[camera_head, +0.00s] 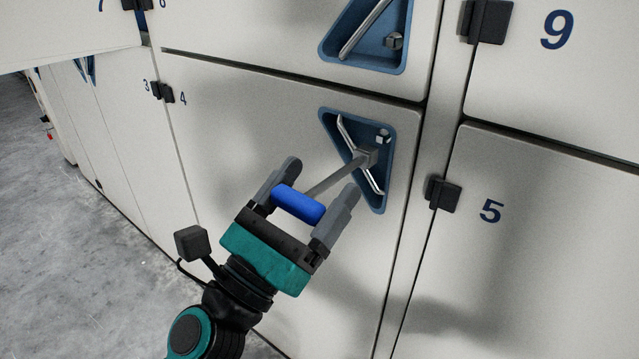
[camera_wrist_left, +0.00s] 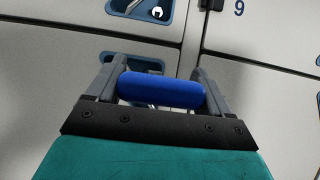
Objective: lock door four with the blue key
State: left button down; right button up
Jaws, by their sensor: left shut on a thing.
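My left gripper (camera_head: 318,198) is shut on the blue handle of the blue key (camera_head: 298,204). The handle also shows between the fingers in the left wrist view (camera_wrist_left: 160,90). The key's grey shaft runs up and right from the handle into the blue triangular recess (camera_head: 378,200) of door four (camera_head: 240,130). The shaft's end is at the metal piece in the recess, by the bent handle bar; I cannot tell how far it is in. A small square metal stud (camera_head: 383,136) sits above it. Door four looks closed. My right gripper is not in view.
Door five (camera_head: 540,240) is to the right, with a black hinge (camera_head: 442,194) at its edge. Door nine (camera_head: 590,60) is above it. Another blue recess (camera_head: 345,60) is above door four. Grey floor (camera_head: 60,240) is open at the left.

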aim_at(290, 208)
pick_arm(q)
jog(key=shift+s+a, duration=0.95)
jog(key=shift+s, duration=0.3)
jog(key=shift+m, duration=0.3)
jog(key=m+g+h, duration=0.1)
jog(key=m, duration=0.1)
jog(key=m+g+b, duration=0.1)
jog(key=m, duration=0.1)
jog(key=shift+h, duration=0.4)
jog(key=shift+m+g+h, duration=0.5)
jog(key=shift+m+g, duration=0.3)
jog(key=shift+m, duration=0.3)
jog(key=shift+m, duration=0.3)
jog(key=shift+m+g, duration=0.6)
jog(key=shift+m, duration=0.3)
jog(key=m+g, duration=0.2)
jog(key=m, duration=0.1)
jog(key=shift+m+h, duration=0.3)
jog(key=shift+h, duration=0.1)
